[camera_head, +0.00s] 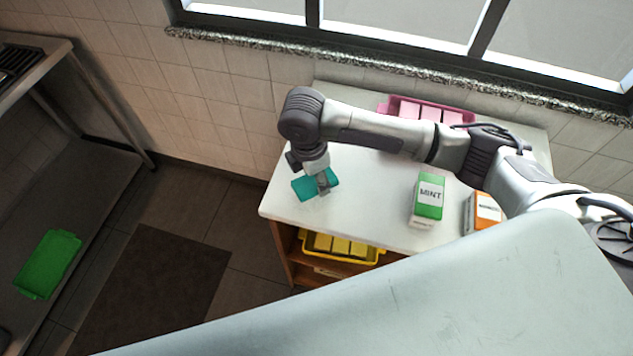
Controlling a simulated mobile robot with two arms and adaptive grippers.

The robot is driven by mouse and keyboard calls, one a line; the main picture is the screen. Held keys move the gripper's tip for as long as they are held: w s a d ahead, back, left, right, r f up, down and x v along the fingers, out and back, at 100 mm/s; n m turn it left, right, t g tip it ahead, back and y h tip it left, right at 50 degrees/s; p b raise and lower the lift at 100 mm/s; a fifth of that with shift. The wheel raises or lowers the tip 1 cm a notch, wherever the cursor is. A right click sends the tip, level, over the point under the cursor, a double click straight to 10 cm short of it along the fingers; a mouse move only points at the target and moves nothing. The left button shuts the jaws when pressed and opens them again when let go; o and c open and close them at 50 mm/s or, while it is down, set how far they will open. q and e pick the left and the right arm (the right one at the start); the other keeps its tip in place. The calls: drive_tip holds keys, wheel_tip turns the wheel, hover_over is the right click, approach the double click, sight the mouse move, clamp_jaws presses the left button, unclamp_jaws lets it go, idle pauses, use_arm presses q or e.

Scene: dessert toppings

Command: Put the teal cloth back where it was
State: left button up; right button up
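The teal cloth (303,188) lies at the left end of the white tabletop (370,190), near its edge. My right arm reaches in from the right over the table. My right gripper (323,186) points down at the cloth, with its fingers over the cloth's middle and hiding part of it. I cannot tell whether the fingers are closed on the cloth or only touch it. My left gripper is not in view.
A green MINT box (430,198) and an orange box (483,211) stand on the table's right half. A pink tray (393,104) is at the back. A yellow tray (345,252) sits on the shelf below. A green tray (48,264) lies on the left bench.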

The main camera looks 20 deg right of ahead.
sight(311, 182)
drive_tip(key=shift+f+p, duration=0.3)
drive_tip(key=shift+f, duration=1.55)
drive_tip(key=o, duration=1.1)
drive_tip(key=shift+f, duration=0.15)
drive_tip(key=shift+r, duration=0.5)
drive_tip(key=r, duration=0.3)
drive_tip(key=a+r+b, duration=0.1)
drive_tip(key=r, duration=0.7)
drive_tip(key=shift+s+a+r+b, duration=0.15)
drive_tip(key=shift+b, duration=0.25)
